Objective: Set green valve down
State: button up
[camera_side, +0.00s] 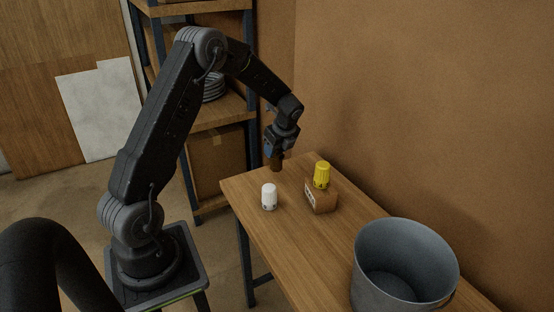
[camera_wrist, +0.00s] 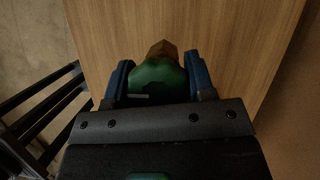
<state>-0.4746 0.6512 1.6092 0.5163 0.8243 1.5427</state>
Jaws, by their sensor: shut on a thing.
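My gripper (camera_wrist: 158,66) is shut on the green valve (camera_wrist: 157,80), with one blue finger on each side of it. The valve's brown end (camera_wrist: 162,49) points away from the wrist, over the wooden table top (camera_wrist: 230,40). In the side view my gripper (camera_side: 273,153) is low over the far end of the table, pointing down. There only the valve's brown end (camera_side: 277,166) shows clearly below the fingers. I cannot tell whether it touches the table.
A white knob (camera_side: 269,196) stands on the table in front of my gripper. A yellow knob (camera_side: 322,175) sits on a small brown block (camera_side: 320,200) to the right. A grey bucket (camera_side: 430,262) stands at the near end. A shelf rack (camera_side: 213,115) is behind.

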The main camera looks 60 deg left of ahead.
aim_at(277, 159)
jog(key=shift+w+f, duration=0.15)
jog(key=shift+f, duration=1.85)
jog(key=shift+f, duration=0.1)
jog(key=o, duration=1.2)
jog(key=shift+f, duration=0.1)
jog(key=shift+o, duration=0.2)
